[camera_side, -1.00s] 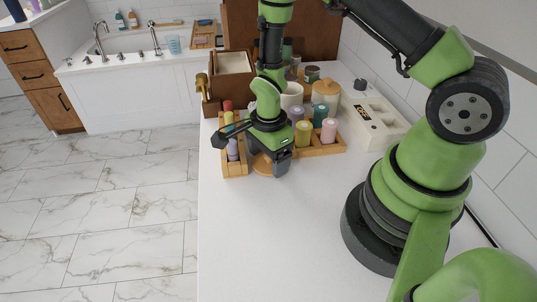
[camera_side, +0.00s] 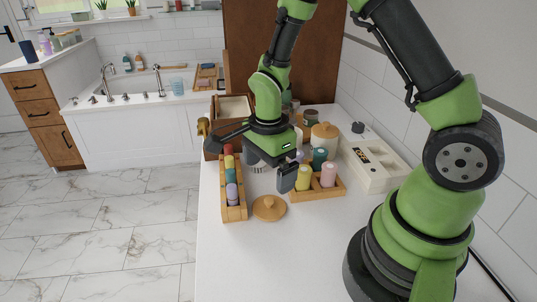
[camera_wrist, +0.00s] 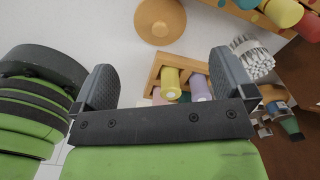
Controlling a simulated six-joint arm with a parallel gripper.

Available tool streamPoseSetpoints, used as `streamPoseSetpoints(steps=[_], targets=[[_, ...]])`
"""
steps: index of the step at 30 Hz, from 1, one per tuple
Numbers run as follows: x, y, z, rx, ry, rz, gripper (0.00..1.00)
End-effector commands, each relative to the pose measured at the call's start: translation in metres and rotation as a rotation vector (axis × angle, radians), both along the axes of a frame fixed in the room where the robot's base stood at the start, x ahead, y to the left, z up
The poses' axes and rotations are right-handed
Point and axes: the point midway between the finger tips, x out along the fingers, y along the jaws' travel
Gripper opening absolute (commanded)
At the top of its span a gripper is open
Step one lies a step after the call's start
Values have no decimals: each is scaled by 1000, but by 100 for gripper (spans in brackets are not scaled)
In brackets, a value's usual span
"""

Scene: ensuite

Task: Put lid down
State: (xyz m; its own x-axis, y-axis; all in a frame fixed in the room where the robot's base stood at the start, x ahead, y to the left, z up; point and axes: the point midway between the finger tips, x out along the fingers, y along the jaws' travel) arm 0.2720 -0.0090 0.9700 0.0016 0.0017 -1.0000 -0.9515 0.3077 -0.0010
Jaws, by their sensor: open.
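The round wooden lid (camera_side: 269,208) with a small knob lies flat on the white counter, in front of the gap between two wooden candle trays. It also shows at the top of the wrist view (camera_wrist: 160,22). My gripper (camera_side: 268,168) is open above the counter, behind the lid and clear of it. In the wrist view the jaws (camera_wrist: 163,62) stand wide apart with nothing held between them.
A narrow wooden tray (camera_side: 240,212) of coloured rolls stands left of the lid. Another tray (camera_side: 318,193) with pastel rolls stands behind right. A lidded cream jar (camera_side: 324,140) and a pale box (camera_side: 372,165) are farther back. The front counter is clear.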

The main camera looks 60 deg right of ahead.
Motion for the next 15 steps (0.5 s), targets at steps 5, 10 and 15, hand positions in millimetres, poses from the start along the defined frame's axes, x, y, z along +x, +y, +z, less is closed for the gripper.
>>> streamPoseSetpoints(steps=[5,10,15], targets=[[1,0,24,0,-4,1,100],[0,1,42,2,-21,37,100],[-10,6,92,1,-135,275,100]])
